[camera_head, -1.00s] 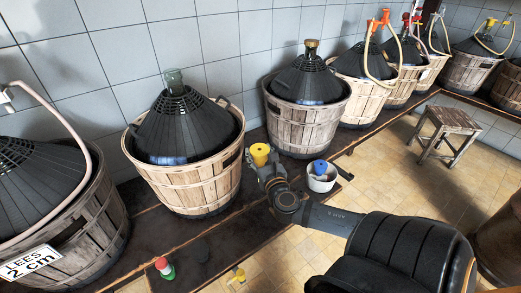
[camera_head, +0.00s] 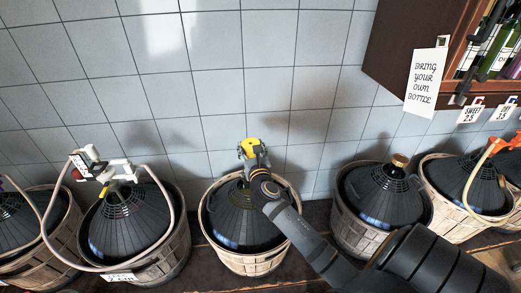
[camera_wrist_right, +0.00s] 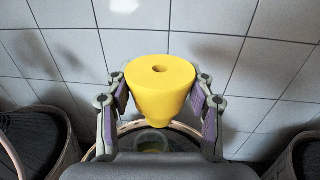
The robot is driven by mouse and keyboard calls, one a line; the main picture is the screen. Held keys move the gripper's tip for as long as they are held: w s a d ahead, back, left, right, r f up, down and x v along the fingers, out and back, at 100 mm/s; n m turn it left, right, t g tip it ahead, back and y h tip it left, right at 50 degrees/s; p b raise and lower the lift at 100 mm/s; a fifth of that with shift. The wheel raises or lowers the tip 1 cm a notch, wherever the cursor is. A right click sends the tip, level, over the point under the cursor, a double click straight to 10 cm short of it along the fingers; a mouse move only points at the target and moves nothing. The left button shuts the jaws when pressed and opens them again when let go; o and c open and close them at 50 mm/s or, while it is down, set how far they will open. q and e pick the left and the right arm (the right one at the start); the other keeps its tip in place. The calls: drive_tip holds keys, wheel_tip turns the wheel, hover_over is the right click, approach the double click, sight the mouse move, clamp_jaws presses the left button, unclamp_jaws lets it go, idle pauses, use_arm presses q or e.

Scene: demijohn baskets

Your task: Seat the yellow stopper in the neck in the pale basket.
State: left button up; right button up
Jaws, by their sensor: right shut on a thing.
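The yellow stopper (camera_head: 251,147) is a tapered plug with a hole in its top. My right gripper (camera_head: 252,155) is shut on it, and the wrist view shows the stopper (camera_wrist_right: 161,88) upright between the two purple-padded fingers (camera_wrist_right: 161,100). The pale basket (camera_head: 250,264) stands below, holding a dark-covered demijohn (camera_head: 240,222). In the wrist view the round glass neck (camera_wrist_right: 153,146) shows below the stopper's narrow end; the stopper is outside it. The head view hides the neck behind my gripper and arm. My left gripper is not in view.
A demijohn basket with a hose and tap (camera_head: 165,245) stands to the left. A cork-stoppered demijohn (camera_head: 385,195) in a darker basket stands to the right. The tiled wall (camera_head: 220,90) is close behind. A wooden shelf (camera_head: 395,40) hangs at upper right.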

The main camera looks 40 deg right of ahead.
drive_tip(key=shift+w+a+r, duration=0.2)
drive_tip(key=shift+w+r, duration=0.15)
drive_tip(key=shift+r, duration=0.3)
drive_tip(key=shift+w+a, duration=0.1)
drive_tip(key=shift+a, duration=0.05)
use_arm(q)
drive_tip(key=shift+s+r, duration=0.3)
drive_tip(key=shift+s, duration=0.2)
use_arm(e)
drive_tip(key=shift+a, duration=0.3)
drive_tip(key=shift+d+p, duration=0.1)
drive_tip(key=shift+p, duration=0.2)
wheel_tip(320, 180, down, 7)
drive_tip(key=b, duration=0.5)
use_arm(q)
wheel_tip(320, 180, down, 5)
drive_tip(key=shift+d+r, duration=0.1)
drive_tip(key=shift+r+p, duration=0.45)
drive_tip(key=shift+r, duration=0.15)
use_arm(e)
drive_tip(key=shift+r, duration=0.1)
use_arm(q)
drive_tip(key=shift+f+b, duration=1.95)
drive_tip(key=shift+b, duration=0.05)
use_arm(e)
drive_tip(key=shift+f, duration=2.3)
